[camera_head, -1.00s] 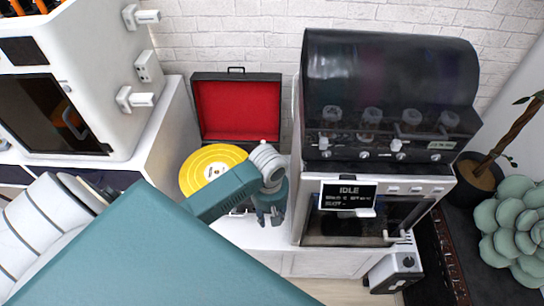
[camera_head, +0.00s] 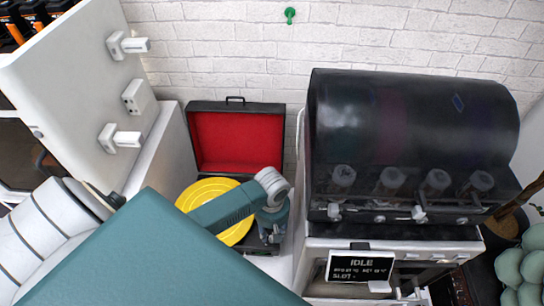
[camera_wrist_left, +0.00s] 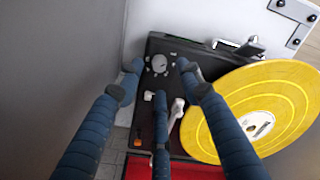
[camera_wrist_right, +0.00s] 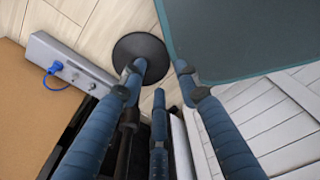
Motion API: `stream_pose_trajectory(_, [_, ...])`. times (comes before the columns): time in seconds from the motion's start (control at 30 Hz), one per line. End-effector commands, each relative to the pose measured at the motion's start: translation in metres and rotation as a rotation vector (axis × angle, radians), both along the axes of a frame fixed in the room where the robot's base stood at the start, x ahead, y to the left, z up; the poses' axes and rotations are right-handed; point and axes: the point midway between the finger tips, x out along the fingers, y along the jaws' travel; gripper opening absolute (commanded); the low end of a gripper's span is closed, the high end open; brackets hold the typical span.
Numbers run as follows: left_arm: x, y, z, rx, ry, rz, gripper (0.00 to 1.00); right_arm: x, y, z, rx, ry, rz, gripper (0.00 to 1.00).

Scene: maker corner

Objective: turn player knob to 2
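The record player (camera_head: 235,107) is a black case with a red-lined open lid and a yellow record (camera_head: 200,192). In the left wrist view its black deck (camera_wrist_left: 165,48) carries a round grey knob (camera_wrist_left: 160,63), near the corner away from the record (camera_wrist_left: 262,110). My left gripper (camera_head: 270,232) is over the player's right side. In its wrist view the fingers (camera_wrist_left: 158,76) are spread, empty, with the knob showing between the fingertips. I cannot tell whether they touch the deck. The knob's setting is too small to read. My right gripper (camera_wrist_right: 160,72) is open and empty, away from the player.
A dark-hooded machine (camera_head: 410,130) with an IDLE display (camera_head: 360,267) stands close on the player's right. A white cabinet (camera_head: 75,95) is on its left. The right wrist view shows a power strip (camera_wrist_right: 70,65) and a dark round disc (camera_wrist_right: 140,58).

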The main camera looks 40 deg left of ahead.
Motion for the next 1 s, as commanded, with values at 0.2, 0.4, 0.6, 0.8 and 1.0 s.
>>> stream_pose_trajectory(0.2, [0.0,0.0,-0.032,0.001,0.0,-0.001,0.37,0.001,0.001,-0.004,0.0,-0.001,0.0,0.32])
stream_pose_trajectory(0.4, [0.001,0.0,-0.042,0.001,-0.002,-0.001,0.37,0.001,0.001,-0.005,0.0,-0.001,0.0,0.32])
stream_pose_trajectory(0.6, [0.0,0.0,-0.042,0.001,-0.002,-0.001,0.37,0.001,0.001,-0.005,0.001,-0.001,0.0,0.32])
stream_pose_trajectory(0.8, [0.0,0.0,-0.042,0.001,-0.001,-0.001,0.03,0.001,0.001,-0.005,0.001,-0.001,-0.001,0.32])
stream_pose_trajectory(1.0, [0.0,0.0,-0.042,0.001,-0.001,-0.003,0.0,0.001,0.001,-0.004,0.001,-0.001,-0.001,0.32])
